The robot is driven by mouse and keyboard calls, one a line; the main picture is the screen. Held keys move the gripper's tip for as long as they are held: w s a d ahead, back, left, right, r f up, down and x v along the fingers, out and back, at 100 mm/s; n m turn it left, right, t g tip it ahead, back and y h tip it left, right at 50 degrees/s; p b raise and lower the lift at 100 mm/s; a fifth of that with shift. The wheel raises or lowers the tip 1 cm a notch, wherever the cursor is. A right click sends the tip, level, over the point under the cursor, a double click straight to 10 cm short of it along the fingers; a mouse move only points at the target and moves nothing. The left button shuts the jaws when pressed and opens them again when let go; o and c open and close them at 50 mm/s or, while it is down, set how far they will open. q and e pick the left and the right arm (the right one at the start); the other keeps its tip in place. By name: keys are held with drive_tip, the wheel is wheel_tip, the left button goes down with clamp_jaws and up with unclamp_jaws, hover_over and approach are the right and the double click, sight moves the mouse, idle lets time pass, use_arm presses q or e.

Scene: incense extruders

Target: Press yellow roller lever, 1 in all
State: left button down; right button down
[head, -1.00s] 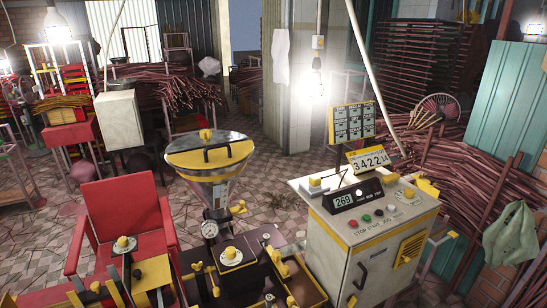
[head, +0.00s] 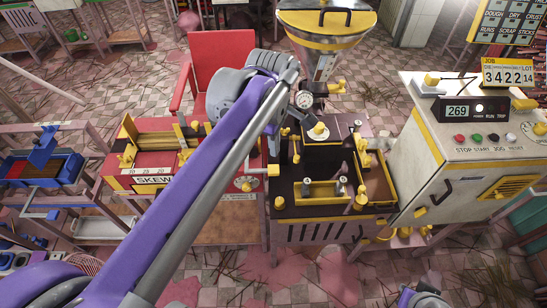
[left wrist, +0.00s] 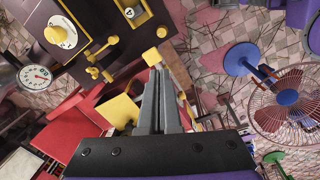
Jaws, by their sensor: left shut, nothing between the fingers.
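My left gripper (left wrist: 158,78) is shut and empty, its grey fingers together in the left wrist view. In the head view its fingertips are hidden or too small to make out; my purple arm reaches over the red bench. A yellow block (left wrist: 154,57) shows just beyond the fingertips in the wrist view. It looks like the yellow end (head: 273,170) of a pale rod at the dark extruder bench's left edge in the head view. I cannot tell whether this is the roller lever, or whether the fingers touch it.
The dark extruder bench (head: 300,215) carries several yellow knobs, a gauge (head: 305,100) and a steel hopper (head: 325,28). The red SKEW bench (head: 150,168) adjoins it on the left. A control cabinet (head: 430,160) stands right. A fan (left wrist: 282,108) shows in the wrist view.

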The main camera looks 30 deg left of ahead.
sight(274, 172)
use_arm(q)
drive_tip(key=w+n, duration=0.1)
drive_tip(key=w+a+r+n, duration=0.1)
drive_tip(key=n, duration=0.1)
drive_tip(key=w+a+r+n+g, duration=0.1)
drive_tip(key=n, duration=0.1)
drive_tip(key=shift+w+a+r, duration=0.15)
drive_tip(key=shift+w+r, duration=0.05)
drive_tip(key=shift+w, duration=0.1)
use_arm(e)
drive_tip(key=shift+w+a, duration=0.25)
drive_tip(key=shift+w, duration=0.1)
use_arm(q)
drive_tip(key=shift+f, duration=0.1)
wheel_tip(274, 172, down, 14)
drive_tip(key=shift+s+r+b, duration=0.1)
drive_tip(key=shift+s+b, duration=0.05)
drive_tip(key=shift+b, duration=0.2)
use_arm(e)
drive_tip(key=shift+s+f, duration=0.15)
drive_tip(key=shift+f, duration=0.35)
